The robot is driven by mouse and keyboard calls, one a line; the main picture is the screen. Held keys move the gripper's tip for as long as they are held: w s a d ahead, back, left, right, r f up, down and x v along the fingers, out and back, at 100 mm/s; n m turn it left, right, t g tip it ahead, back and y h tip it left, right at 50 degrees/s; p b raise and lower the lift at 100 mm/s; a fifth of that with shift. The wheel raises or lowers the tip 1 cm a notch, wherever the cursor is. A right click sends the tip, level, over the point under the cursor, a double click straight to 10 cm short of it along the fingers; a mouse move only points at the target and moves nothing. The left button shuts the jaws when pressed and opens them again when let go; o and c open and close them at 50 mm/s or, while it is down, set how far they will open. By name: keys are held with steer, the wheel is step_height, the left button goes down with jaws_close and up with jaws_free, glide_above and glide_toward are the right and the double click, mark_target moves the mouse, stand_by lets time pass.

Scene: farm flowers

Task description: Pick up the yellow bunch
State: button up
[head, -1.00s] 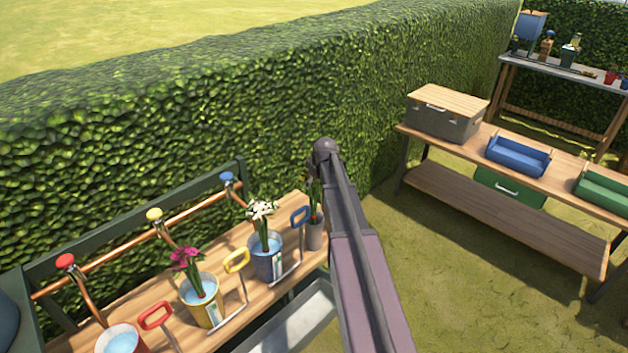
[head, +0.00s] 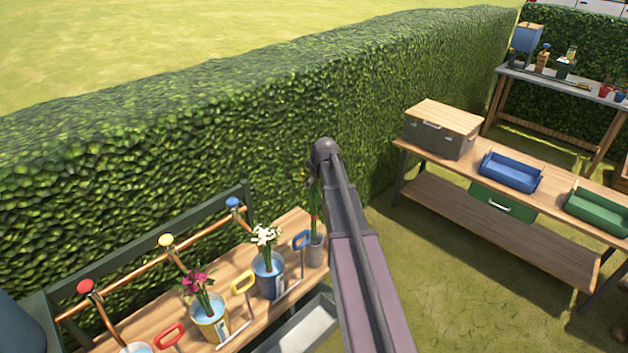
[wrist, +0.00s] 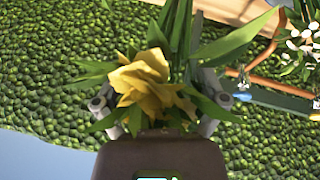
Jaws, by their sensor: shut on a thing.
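The yellow bunch (wrist: 148,80) is between the fingers of my gripper (wrist: 158,108) in the wrist view, with long green leaves and stems running to the top edge. My gripper is shut on it; the petals and leaves cover much of the fingertips. In the head view my arm hides the gripper and the yellow petals. Green stems (head: 315,205) show beside the arm, above a grey vase (head: 316,250) on the bench. I cannot tell whether the stem ends are still inside the vase.
The wooden bench (head: 290,226) holds a blue bucket of white flowers (head: 268,275) and a yellow bucket of magenta flowers (head: 209,320). A copper pipe with coloured taps and a hedge (head: 280,110) stand behind. A second table (head: 545,190) with trays is at the right.

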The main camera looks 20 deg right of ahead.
steer(key=shift+r+p, duration=1.1)
steer(key=shift+r, duration=0.4)
steer(key=shift+r+p, duration=1.3)
steer(key=shift+n, duration=0.4)
step_height(320, 180, up, 5)
steer(key=p, duration=0.5)
steer(key=shift+s+r, duration=0.15)
steer(key=shift+s, duration=0.1)
